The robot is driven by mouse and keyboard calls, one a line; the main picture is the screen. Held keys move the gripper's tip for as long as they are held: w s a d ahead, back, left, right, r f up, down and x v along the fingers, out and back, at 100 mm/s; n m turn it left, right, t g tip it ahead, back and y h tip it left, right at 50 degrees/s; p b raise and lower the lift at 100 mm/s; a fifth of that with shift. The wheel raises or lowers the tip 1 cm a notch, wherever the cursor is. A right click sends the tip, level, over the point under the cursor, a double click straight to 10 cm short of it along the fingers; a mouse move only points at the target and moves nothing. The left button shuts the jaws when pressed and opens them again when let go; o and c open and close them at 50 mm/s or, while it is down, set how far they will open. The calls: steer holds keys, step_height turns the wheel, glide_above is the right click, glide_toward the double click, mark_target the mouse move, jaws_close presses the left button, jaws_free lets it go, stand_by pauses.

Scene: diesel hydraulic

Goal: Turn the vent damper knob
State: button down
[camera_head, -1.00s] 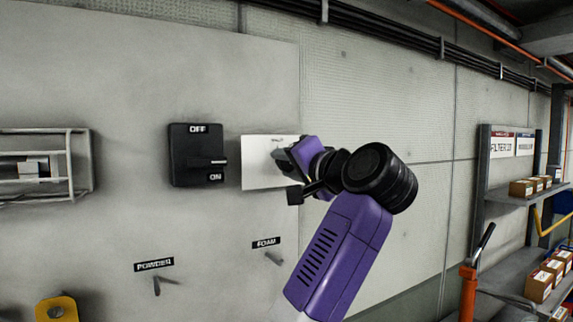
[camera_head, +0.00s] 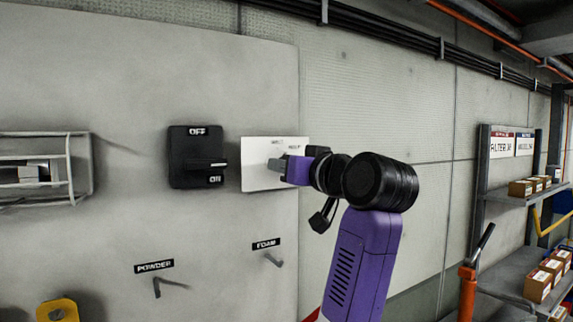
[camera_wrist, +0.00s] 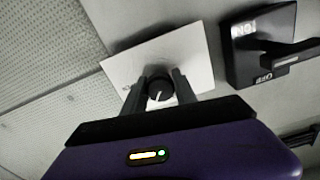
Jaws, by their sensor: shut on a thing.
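The vent damper knob (camera_wrist: 158,90) is a small round dark knob with a pale pointer line, on a white plate (camera_wrist: 195,50). The plate also shows in the head view (camera_head: 258,152), fixed to the grey wall panel, with small lettering along its top. My gripper (camera_wrist: 158,92) faces the plate with one finger on each side of the knob, shut on it. In the head view my gripper (camera_head: 276,166) reaches the plate from the right and hides the knob.
A black OFF/ON switch box (camera_head: 197,157) with a protruding lever sits just left of the plate. Hooks labelled POWDER (camera_head: 157,286) and FOAM (camera_head: 272,260) stick out below. A wire rack (camera_head: 70,165) hangs far left. Shelves with boxes (camera_head: 535,285) stand at right.

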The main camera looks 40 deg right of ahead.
steer(key=n, duration=0.4)
steer(key=shift+d+n+p, duration=0.15)
steer(key=shift+n+p, duration=0.15)
steer(key=shift+p, duration=0.05)
steer(key=shift+n, duration=1.8)
steer(key=c, duration=1)
jaws_free()
steer(key=shift+o, duration=0.2)
steer(key=b+v, duration=0.1)
steer(key=v, duration=0.7)
steer(key=shift+w+r, duration=0.1)
